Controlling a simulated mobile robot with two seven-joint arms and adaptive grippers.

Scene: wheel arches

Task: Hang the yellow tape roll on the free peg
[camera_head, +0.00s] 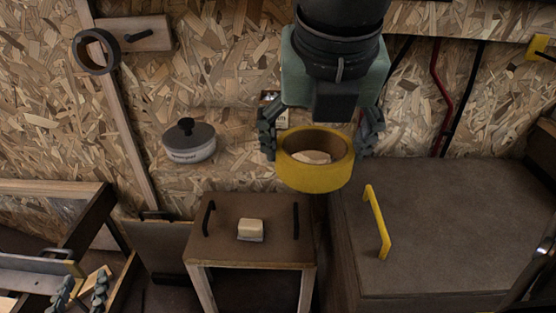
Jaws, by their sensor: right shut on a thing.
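The yellow tape roll (315,178) is held in the air in the middle of the view, its hole facing up and tilted. My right gripper (318,138) comes down from the top and is shut on the roll, a finger at each side. A wooden peg board (150,42) is on the wall at the upper left. Its right peg (138,36) is black and bare. A dark tape roll (82,52) hangs at the board's left end. My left gripper (81,293) is at the lower left corner, fingers apart and empty, far from the yellow roll.
A small brown table (215,244) with two black handles bears a pale block (250,230). A large dark box (440,220) with a yellow handle (377,222) is at right. Wooden frames (70,190) fill the lower left.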

